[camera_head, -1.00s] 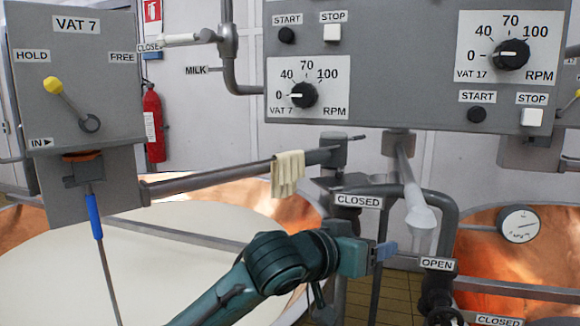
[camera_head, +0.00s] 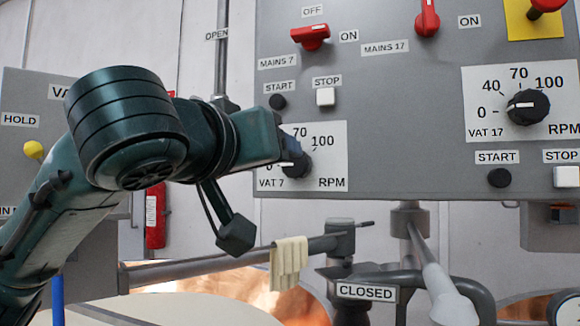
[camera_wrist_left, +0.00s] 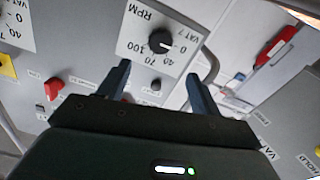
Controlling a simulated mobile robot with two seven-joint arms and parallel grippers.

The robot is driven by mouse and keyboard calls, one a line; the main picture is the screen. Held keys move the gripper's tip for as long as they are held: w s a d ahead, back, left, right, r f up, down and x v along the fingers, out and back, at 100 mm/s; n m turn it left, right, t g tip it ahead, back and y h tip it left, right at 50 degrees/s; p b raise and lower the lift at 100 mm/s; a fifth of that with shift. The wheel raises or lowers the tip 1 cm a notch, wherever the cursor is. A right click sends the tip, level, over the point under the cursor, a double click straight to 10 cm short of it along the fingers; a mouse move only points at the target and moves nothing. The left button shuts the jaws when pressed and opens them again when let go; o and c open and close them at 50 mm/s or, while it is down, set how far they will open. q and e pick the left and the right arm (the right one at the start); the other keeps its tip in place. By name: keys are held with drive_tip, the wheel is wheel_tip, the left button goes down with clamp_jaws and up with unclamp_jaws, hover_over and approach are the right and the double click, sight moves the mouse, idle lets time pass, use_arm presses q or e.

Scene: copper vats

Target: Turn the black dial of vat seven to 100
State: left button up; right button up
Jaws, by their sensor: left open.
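The black dial of vat seven (camera_head: 298,166) sits on a white RPM plate (camera_head: 332,170) on the grey panel. Its white pointer points left, toward 0. My left gripper (camera_head: 292,150) is in front of the dial and hides its upper left part and some of the scale. In the left wrist view the gripper (camera_wrist_left: 158,70) is open and empty, its fingers spread to either side. The dial (camera_wrist_left: 160,41) shows whole there, above the gap between the fingertips; I see no contact. My right gripper is not in view.
The vat 17 dial (camera_head: 527,107) is at the right of the panel. The start button (camera_head: 277,101) and stop button (camera_head: 325,97) sit just above the vat 7 plate. Red mains switches (camera_head: 310,37) are higher up. A cloth (camera_head: 289,262) hangs on a pipe below.

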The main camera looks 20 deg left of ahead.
sight(293, 162)
use_arm(q)
drive_tip(key=w+p, duration=0.2)
drive_tip(key=w, duration=1)
drive_tip(key=shift+w+d, duration=0.1)
drive_tip(key=shift+d, duration=0.1)
drive_tip(key=shift+c, duration=0.5)
drive_tip(key=c, duration=0.9)
